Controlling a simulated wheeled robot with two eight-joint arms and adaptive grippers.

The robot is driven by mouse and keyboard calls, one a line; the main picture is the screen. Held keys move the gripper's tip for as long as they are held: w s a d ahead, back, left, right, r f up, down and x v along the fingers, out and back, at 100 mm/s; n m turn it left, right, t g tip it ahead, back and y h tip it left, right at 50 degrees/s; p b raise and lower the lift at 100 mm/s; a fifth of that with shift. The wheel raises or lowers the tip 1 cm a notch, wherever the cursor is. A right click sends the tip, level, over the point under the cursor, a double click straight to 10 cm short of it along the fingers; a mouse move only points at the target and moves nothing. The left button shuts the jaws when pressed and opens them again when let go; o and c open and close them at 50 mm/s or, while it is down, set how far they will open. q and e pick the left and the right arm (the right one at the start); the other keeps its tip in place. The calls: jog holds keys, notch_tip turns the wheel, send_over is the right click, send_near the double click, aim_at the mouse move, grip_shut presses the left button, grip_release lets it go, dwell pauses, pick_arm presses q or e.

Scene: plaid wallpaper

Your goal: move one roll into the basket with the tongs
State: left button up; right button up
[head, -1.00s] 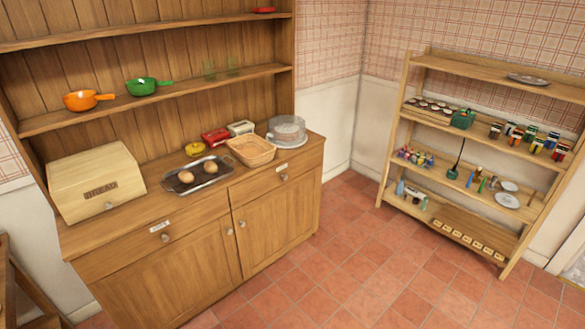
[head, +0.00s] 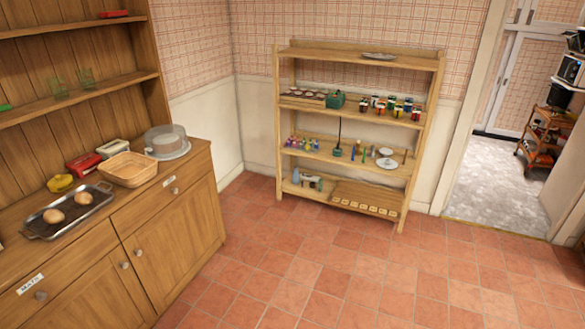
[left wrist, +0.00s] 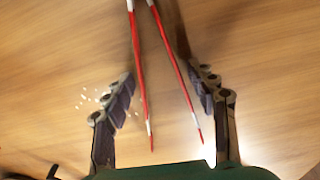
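The red tongs (left wrist: 180,78), with two thin arms and pale ends, show between the fingers. I cannot tell whether a finger touches them. A blurred wooden surface fills the background. Neither gripper shows in the head view, and my right gripper is not seen.
A yellow item (head: 60,183), a red box (head: 84,163) and a covered cake stand (head: 167,143) stand near the basket. A shelf unit (head: 352,210) with jars and small items stands at the back wall. The tiled floor (head: 330,270) is clear. A doorway opens at right.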

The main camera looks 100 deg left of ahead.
pick_arm(q)
jog(key=c, duration=0.3)
notch_tip(320, 180, up, 12)
jog(key=p, duration=0.8)
jog(key=shift+p, duration=0.35)
jog(key=a+r+n, duration=0.1)
jog(key=a, duration=0.5)
jog(key=s+a+r+n, duration=0.1)
jog(key=a+r+n, duration=0.1)
jog(key=a, duration=0.4)
jog(key=a+r+n, duration=0.1)
jog(key=a+r, duration=0.1)
jog(key=a, duration=0.4)
jog(key=shift+s+a, duration=0.25)
